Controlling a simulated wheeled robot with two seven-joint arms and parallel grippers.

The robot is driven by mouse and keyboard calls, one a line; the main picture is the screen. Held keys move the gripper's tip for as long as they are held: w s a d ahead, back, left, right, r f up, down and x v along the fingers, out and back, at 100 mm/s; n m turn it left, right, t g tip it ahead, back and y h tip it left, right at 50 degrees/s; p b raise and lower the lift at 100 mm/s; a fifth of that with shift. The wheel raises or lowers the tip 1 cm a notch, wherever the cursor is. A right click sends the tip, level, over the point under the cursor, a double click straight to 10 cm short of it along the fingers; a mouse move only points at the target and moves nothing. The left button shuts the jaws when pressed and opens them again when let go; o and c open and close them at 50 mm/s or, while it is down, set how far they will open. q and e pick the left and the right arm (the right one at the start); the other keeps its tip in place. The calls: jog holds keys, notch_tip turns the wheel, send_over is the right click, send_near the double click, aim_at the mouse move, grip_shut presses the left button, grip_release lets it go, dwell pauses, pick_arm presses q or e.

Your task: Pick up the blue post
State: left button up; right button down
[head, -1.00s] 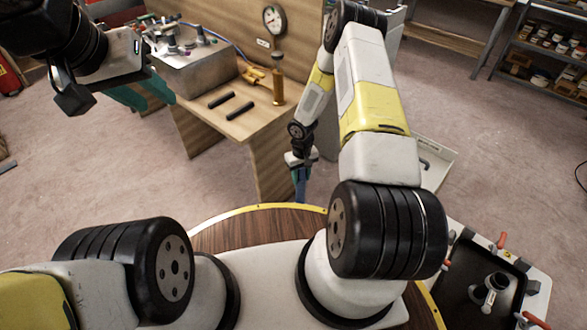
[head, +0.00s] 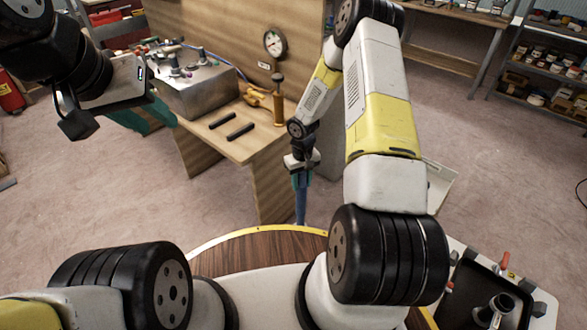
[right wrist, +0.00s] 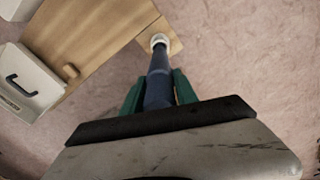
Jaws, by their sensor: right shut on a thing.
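The blue post (head: 301,206) hangs upright below my right gripper (head: 301,181) in the head view, in front of the wooden bench. In the right wrist view the post (right wrist: 158,72) runs away from the camera, with a pale round end, between the green fingers of my right gripper (right wrist: 158,92). The right gripper is shut on the post. My left gripper (head: 78,126) is at the upper left of the head view, away from the post; its fingers are seen too poorly to tell their opening.
The wooden bench (head: 243,147) carries two black bars (head: 240,131), a metal box (head: 198,92), a brass pump (head: 278,100) and a gauge (head: 274,41). A white drawer box (right wrist: 25,85) stands beside it. A black tray (head: 485,290) is at lower right. Open floor lies left.

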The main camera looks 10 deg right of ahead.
notch_tip(320, 180, up, 10)
jog(key=shift+f, duration=0.1)
dwell(0.4)
